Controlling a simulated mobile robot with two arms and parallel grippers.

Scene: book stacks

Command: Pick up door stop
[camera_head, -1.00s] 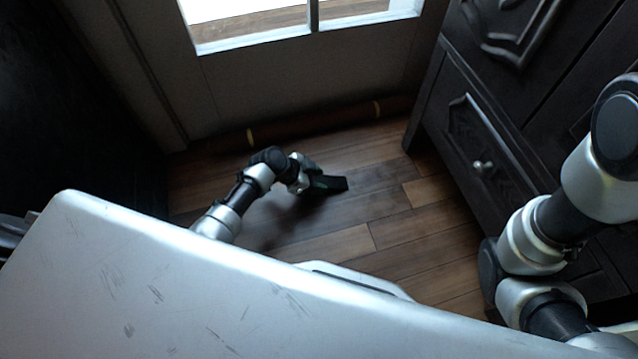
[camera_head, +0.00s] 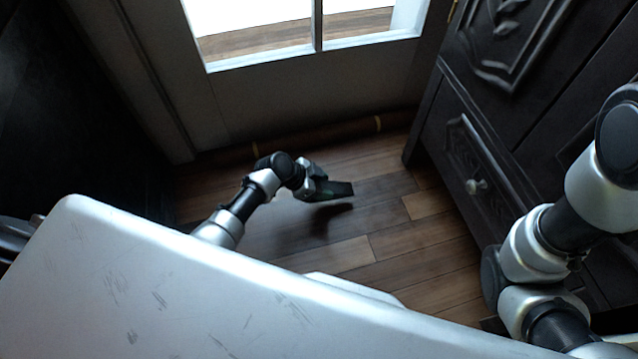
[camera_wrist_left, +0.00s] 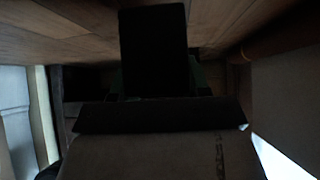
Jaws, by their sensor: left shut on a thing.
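My left gripper (camera_head: 318,188) is shut on the door stop (camera_head: 338,190), a dark, flat wedge-like piece. It is held a little above the wooden floor, with a dark shadow beneath. In the left wrist view the door stop (camera_wrist_left: 154,50) shows as a black rectangle between the fingers. That view is very dark, so the contact on its sides is hard to make out. My right arm shows at the right of the head view, but its gripper is out of the picture.
A door (camera_head: 310,95) with glass panes stands at the back, with a long brown roll (camera_head: 330,133) along its foot. A dark carved cabinet (camera_head: 455,150) with a knob stands on the right. A dark surface fills the left. The wooden floor (camera_head: 385,225) between is clear.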

